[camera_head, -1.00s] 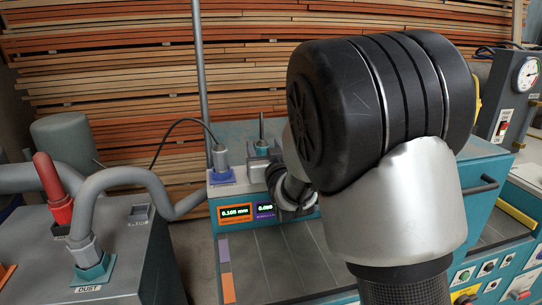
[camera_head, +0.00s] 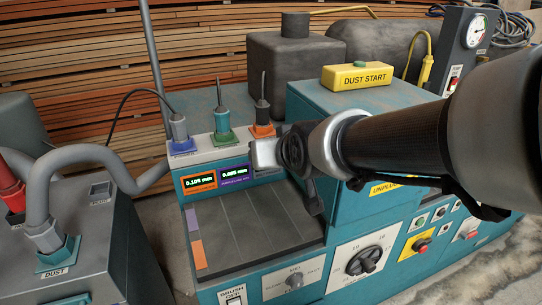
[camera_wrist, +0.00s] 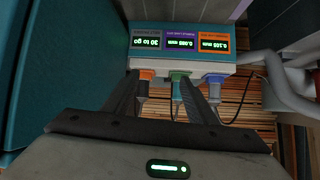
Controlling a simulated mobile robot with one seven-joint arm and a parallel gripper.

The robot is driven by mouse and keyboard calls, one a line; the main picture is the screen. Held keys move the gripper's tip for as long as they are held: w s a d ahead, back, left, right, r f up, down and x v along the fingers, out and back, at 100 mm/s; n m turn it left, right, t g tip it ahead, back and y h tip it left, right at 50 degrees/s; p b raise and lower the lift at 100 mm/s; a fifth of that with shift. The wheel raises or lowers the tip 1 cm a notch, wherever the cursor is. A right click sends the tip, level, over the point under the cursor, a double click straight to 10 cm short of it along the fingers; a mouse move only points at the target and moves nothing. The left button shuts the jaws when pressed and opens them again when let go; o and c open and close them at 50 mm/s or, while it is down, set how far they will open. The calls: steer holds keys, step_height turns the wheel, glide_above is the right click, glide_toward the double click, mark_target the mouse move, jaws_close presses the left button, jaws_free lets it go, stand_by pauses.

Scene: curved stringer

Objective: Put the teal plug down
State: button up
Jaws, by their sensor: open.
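The teal plug (camera_head: 221,121) stands upright in the green-rimmed socket on the console's top ledge. It also shows in the wrist view (camera_wrist: 177,92), upside down there. My gripper (camera_wrist: 160,84) is open, with its two dark fingers apart and nothing gripped. In the head view its grey body is in front and to the right of the plug, apart from it. In the wrist view the teal plug shows between the fingers, near the right one; its depth from them is hard to tell.
A grey plug (camera_head: 179,128) stands in a blue socket to the left, and a dark plug (camera_head: 262,115) in an orange one to the right. Below are number displays (camera_head: 199,182) and a sloped panel (camera_head: 250,232). A yellow DUST START box (camera_head: 357,76) sits behind.

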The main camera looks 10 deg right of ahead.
steer(key=s+d+g, duration=0.2)
steer(key=s, duration=0.7)
steer(key=s+d+f+g+h, duration=0.1)
steer(key=s+d+g, duration=0.1)
steer(key=s, duration=0.8)
steer(key=shift+f+m+g, duration=0.2)
steer(key=shift+m+g, duration=0.1)
steer(key=shift+g, duration=0.5)
step_height(320, 180, up, 24)
steer(key=p, duration=2.4)
